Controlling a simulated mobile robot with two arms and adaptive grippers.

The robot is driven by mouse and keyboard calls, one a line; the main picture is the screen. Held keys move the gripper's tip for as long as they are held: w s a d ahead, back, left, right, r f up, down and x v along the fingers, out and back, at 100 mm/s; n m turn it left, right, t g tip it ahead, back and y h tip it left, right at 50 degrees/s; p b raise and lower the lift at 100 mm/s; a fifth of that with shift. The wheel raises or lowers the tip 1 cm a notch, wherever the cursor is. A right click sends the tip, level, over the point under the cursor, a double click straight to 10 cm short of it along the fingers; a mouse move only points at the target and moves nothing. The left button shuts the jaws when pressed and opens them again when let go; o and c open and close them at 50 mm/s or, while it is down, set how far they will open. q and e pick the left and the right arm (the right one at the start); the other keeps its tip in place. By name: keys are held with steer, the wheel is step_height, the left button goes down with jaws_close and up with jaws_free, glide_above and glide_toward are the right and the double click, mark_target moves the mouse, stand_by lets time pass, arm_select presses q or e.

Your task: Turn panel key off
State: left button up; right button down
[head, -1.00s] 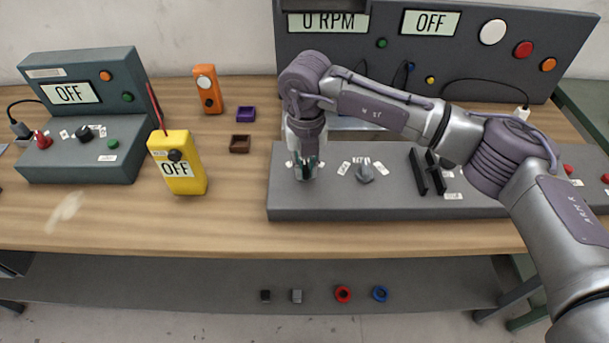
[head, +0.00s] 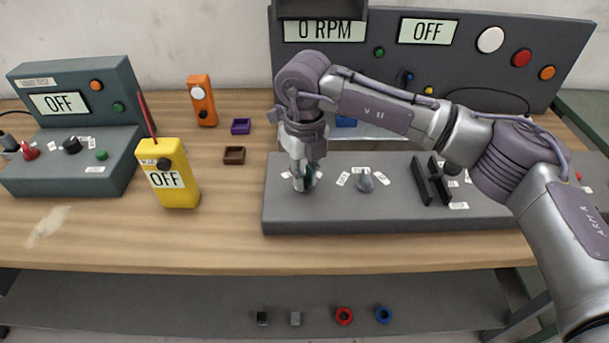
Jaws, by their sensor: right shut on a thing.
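The grey control panel (head: 330,212) lies on the wooden table. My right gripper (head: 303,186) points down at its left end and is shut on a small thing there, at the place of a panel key. The key is mostly hidden by the fingers, so its angle cannot be told. White labels show on both sides of the fingers. A grey knob (head: 365,181) with its own labels stands to the right of the gripper, apart from it. The upright display panel (head: 462,60) behind reads "0 RPM" and "OFF". My left gripper is not in view.
A black lever pair (head: 430,181) stands right of the knob. At left are a yellow meter (head: 178,192), a dark tester box (head: 75,170), an orange device (head: 202,101), a purple tray (head: 241,126) and a brown tray (head: 234,155). The front table strip is clear.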

steer(key=c, duration=1.1)
jaws_free()
steer(key=shift+r, duration=0.1)
step_height(320, 180, up, 12)
steer(key=shift+f, duration=0.1)
